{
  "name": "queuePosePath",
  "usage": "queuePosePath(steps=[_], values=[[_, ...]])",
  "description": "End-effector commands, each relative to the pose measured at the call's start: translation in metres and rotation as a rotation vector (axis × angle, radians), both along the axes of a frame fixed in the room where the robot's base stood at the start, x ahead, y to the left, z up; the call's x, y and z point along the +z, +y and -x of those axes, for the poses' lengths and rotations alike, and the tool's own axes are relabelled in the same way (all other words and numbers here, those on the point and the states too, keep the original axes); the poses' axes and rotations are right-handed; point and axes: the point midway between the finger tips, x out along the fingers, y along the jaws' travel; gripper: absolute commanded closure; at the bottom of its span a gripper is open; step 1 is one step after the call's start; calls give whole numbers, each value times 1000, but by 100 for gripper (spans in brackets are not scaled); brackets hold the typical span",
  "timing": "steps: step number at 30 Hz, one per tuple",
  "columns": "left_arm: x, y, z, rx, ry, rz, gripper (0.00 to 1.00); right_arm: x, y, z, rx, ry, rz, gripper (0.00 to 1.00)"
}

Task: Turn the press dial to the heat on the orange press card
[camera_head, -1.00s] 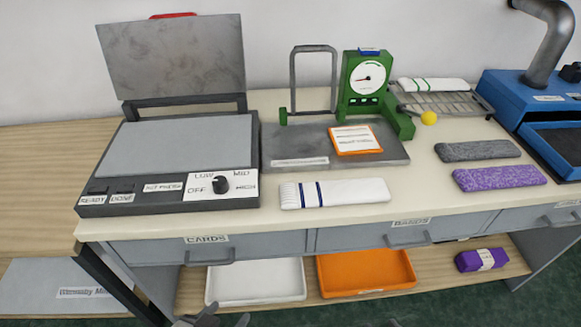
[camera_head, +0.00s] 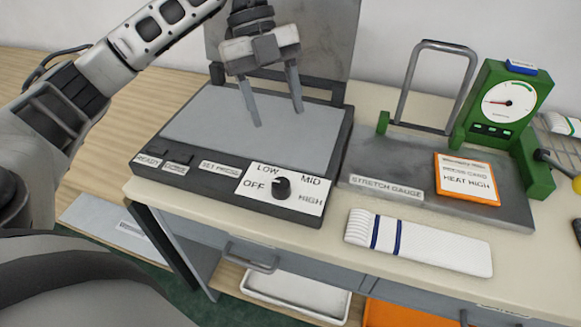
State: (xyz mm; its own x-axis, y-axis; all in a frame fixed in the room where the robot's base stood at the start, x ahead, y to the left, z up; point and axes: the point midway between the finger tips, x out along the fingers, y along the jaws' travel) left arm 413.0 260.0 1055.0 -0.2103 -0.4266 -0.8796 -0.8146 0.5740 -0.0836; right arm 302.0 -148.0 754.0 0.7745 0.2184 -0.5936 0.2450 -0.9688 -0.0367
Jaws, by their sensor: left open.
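The press (camera_head: 200,150) stands at the table's left with its lid raised. Its black dial (camera_head: 281,187) sits on a white plate (camera_head: 307,202) at the front right, marked OFF, LOW, MID and HIGH. The dial's pointer direction is too small to tell surely. The orange press card (camera_head: 466,180) lies on the stretch gauge base and reads HEAT HIGH. My left gripper (camera_head: 278,116) is open and empty, fingers pointing down above the press's grey plate, behind the dial and apart from it. My right gripper is not in view.
The green stretch gauge (camera_head: 497,108) with its grey frame (camera_head: 431,85) stands right of the press. A white folded knit with blue stripes (camera_head: 418,243) lies at the front. A white tray (camera_head: 296,297) and an orange tray (camera_head: 405,315) sit below the table.

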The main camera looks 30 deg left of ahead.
Motion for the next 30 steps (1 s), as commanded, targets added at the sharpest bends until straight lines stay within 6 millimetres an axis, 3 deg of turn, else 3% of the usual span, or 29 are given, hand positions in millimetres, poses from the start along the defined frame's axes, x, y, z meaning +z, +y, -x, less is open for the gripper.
queuePosePath(steps=[3,6,11,24,30], values=[[8,25,1,61,14,-110,45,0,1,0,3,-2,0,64],[3,27,3,73,20,-135,45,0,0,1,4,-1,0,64],[-21,18,9,69,25,-133,45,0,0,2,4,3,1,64],[-106,-13,28,67,22,-128,45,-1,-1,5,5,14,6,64],[-129,-21,32,68,21,-127,45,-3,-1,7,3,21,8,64]])
